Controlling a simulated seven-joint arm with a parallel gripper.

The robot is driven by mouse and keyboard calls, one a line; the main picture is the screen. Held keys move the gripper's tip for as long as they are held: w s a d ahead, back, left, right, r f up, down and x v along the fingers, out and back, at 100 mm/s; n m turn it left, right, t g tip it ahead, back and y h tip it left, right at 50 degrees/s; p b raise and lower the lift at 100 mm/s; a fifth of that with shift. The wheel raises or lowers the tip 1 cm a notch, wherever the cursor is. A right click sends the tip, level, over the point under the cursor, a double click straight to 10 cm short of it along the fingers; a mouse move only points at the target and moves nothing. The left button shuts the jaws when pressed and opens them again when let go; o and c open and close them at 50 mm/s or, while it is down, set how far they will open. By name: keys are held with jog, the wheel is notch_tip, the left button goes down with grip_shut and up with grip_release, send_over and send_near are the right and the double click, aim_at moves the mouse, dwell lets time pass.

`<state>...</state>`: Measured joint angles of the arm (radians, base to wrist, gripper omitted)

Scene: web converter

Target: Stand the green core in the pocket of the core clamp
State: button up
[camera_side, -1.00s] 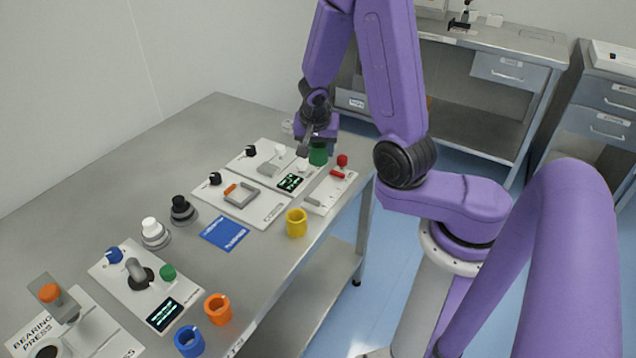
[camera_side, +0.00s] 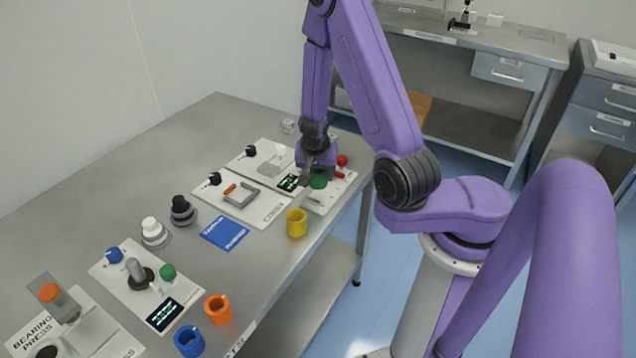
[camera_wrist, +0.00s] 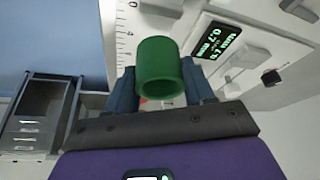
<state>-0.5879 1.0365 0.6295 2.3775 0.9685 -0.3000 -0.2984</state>
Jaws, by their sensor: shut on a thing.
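The green core (camera_side: 319,179), a short hollow cylinder, is held between the fingers of my gripper (camera_side: 316,170). In the wrist view the core (camera_wrist: 162,72) sits between both blue-grey fingers, its open end facing the camera. In the side view the core appears over the panel with a sliding scale and red knob; the gap below it is hard to judge. A white panel with a grey U-shaped bracket (camera_side: 241,200) and an orange bar lies left of the gripper. It may be the core clamp, but its label is not readable and no pocket shows clearly.
A yellow ring (camera_side: 297,223), an orange ring (camera_side: 218,309) and a blue ring (camera_side: 189,341) stand along the table's front edge. A blue mat (camera_side: 224,233) lies left of the yellow ring. A lit display (camera_side: 288,183) and a red knob (camera_side: 342,160) flank the gripper. The table's back left is bare.

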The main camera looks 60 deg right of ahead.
jog(key=shift+f, duration=1.9)
jog(key=shift+f, duration=0.15)
jog(key=o, duration=1.1)
